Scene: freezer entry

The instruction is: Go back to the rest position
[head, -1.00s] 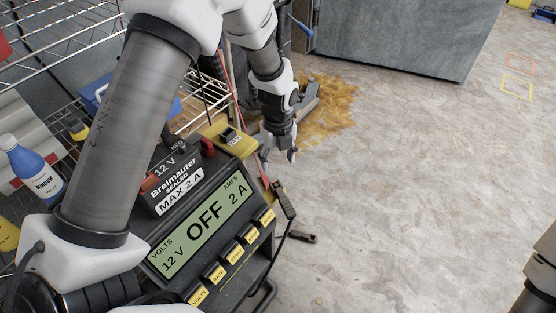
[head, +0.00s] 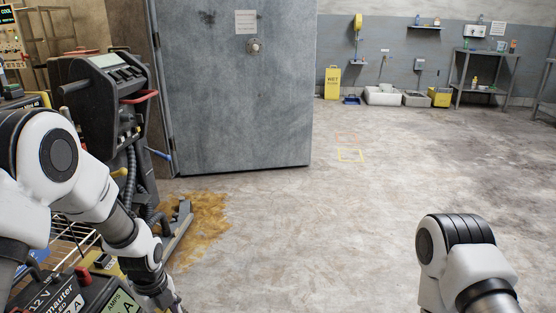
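A dark machine (head: 105,100) with hoses stands at the left. A brown stain (head: 205,220) lies on the floor. A shelf table (head: 485,75) is far right. The middle floor is clear.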

